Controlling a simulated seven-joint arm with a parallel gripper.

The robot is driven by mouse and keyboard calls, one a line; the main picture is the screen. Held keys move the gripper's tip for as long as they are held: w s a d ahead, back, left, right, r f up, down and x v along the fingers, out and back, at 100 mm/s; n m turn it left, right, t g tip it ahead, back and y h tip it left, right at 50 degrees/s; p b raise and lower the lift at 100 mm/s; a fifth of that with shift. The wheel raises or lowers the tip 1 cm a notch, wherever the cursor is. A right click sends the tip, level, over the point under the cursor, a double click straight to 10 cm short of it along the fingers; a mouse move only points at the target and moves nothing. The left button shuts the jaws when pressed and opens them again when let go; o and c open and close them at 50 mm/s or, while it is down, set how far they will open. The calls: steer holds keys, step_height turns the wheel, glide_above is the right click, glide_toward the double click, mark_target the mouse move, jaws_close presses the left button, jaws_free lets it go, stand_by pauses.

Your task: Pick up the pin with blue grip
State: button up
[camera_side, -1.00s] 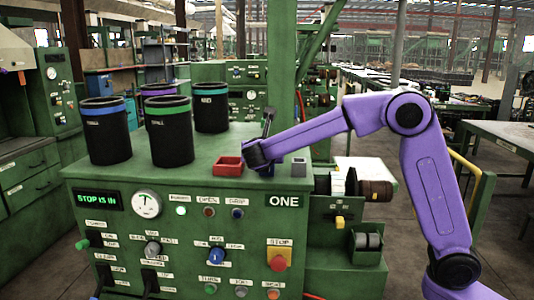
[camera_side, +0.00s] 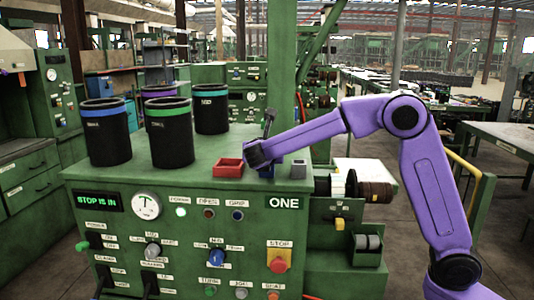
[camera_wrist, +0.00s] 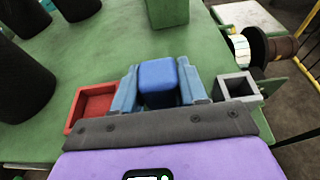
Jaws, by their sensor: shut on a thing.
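The blue grip (camera_wrist: 157,80) of the pin is a rounded blue block in the wrist view. My gripper (camera_wrist: 160,88) is shut on it, with one pale blue finger on each side. In the side view my gripper (camera_side: 262,160) is low over the green bench top, between a red tray and a grey socket. A bit of the blue grip (camera_side: 266,172) shows below it. The pin's shaft is hidden, and I cannot tell whether the pin is off the bench.
The red tray (camera_side: 229,168) is just left of my gripper, and the grey square socket (camera_side: 298,169) is just right. Several black sleeves with coloured bands, one green-banded (camera_side: 170,133), stand on the left of the green bench (camera_side: 225,150). A dark lever (camera_side: 268,122) rises behind my gripper.

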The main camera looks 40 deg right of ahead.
step_height(320, 180, up, 3)
steer(key=shift+f, duration=0.1)
steer(key=s+r, duration=1)
steer(key=s, duration=0.4)
steer(key=shift+d, duration=0.35)
steer(key=shift+f, duration=0.1)
